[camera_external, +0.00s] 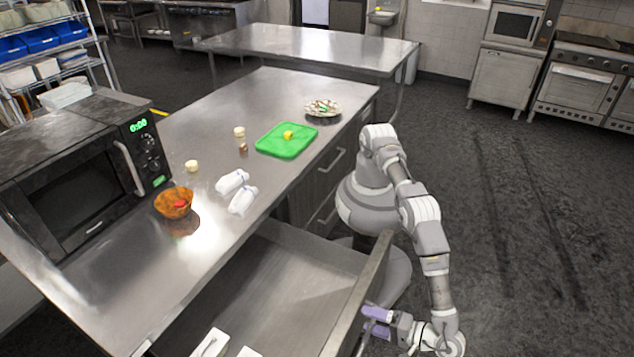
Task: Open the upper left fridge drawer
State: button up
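The upper left fridge drawer (280,285) is pulled far out from the steel counter, at the bottom of the view. Its inside is visible and mostly bare. Its front panel (362,290) is seen from above along its top edge, and its handle is hidden on the outer face. My gripper (376,321), with purple fingers, is at the outer side of this front panel, near its lower end. The two fingers show one above the other. I cannot tell whether they hold the handle.
White items (211,343) lie at the drawer's near end. On the counter are a microwave (85,170), an orange bowl (173,203), white bottles (242,200), a green cutting board (287,141) and a plate (323,108). Closed drawers (318,185) lie beyond. The floor at right is clear.

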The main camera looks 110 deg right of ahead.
jog(key=o, duration=0.4)
jog(key=s+d+p, duration=0.1)
jog(key=d, duration=0.1)
jog(key=s+d+r+p, duration=0.1)
jog(key=d+p, duration=0.1)
jog(key=s+d+r+p, duration=0.1)
jog(key=d, duration=0.2)
jog(key=shift+s+d, duration=0.1)
jog(key=shift+s, duration=0.15)
jog(key=s+d, duration=0.1)
jog(key=d+p, duration=0.1)
jog(key=d, duration=0.1)
jog(key=s+d+p, duration=0.1)
jog(key=d, duration=0.1)
jog(key=shift+s+r, duration=0.15)
jog(key=shift+s, duration=0.15)
jog(key=c, duration=0.7)
jog(key=shift+s+d, duration=0.3)
jog(key=shift+d, duration=0.35)
jog(key=shift+f, duration=0.2)
jog(key=shift+b+v, duration=0.55)
jog(key=shift+v, duration=0.6)
jog(key=b, duration=0.3)
send_near(377, 272)
jog(key=shift+w+d+f, duration=0.1)
jog(key=shift+w+d, duration=0.25)
jog(key=shift+w, duration=0.2)
